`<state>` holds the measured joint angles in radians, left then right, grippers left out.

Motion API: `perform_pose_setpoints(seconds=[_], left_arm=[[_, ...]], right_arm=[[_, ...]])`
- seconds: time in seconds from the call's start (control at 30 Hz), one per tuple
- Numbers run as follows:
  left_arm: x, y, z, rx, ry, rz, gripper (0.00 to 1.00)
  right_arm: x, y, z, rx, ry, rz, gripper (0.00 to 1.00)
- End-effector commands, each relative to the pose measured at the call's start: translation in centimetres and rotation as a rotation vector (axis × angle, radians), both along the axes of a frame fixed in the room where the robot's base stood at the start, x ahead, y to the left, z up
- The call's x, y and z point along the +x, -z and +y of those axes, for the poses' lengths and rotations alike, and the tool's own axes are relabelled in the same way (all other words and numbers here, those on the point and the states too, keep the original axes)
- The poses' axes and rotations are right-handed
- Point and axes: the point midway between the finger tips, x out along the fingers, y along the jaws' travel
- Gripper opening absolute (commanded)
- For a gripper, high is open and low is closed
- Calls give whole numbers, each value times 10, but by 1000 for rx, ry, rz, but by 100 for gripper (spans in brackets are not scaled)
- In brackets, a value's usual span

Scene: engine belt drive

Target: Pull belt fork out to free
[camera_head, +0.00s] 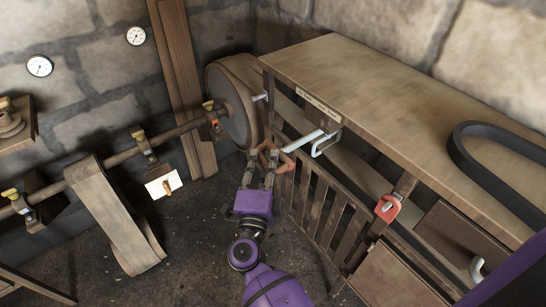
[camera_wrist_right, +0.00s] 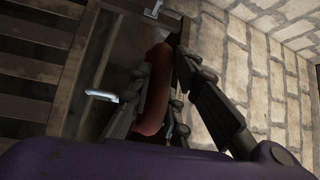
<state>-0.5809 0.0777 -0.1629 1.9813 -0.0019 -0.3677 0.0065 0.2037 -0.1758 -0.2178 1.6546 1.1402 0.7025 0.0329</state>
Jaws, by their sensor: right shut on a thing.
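The right gripper (camera_head: 270,158) is shut on a red handle (camera_head: 284,163) in front of the wooden bench frame. In the right wrist view the red handle (camera_wrist_right: 155,90) is between the dark fingers (camera_wrist_right: 160,80). A pale rod (camera_head: 304,140) runs from near the handle toward a pale U-shaped bracket (camera_head: 325,146) under the bench top. I take the handle and rod as the belt fork, but the fingers hide where they join. The left gripper is not in view.
The bench (camera_head: 380,75) carries a dark belt (camera_head: 468,150) at the right. A large pulley (camera_head: 240,112) on a shaft stands close left of the gripper. The slatted frame (camera_head: 325,205) is close to its right. Open floor lies at lower left.

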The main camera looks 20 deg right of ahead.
Motion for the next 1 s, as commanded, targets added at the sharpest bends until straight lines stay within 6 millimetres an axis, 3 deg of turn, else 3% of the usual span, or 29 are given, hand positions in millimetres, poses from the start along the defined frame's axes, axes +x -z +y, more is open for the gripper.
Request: perform_pose_setpoints(seconds=[0.2,0.23,0.37,0.83,1.0], left_arm=[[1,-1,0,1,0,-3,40],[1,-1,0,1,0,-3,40],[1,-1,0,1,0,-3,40],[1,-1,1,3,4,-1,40],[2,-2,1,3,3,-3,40]], right_arm=[[0,1,6,-3,-11,3,0],[0,1,6,-3,-11,3,18],[0,0,5,-3,-11,2,35],[0,0,3,-2,-6,0,36],[4,0,-7,-5,-6,0,36]])
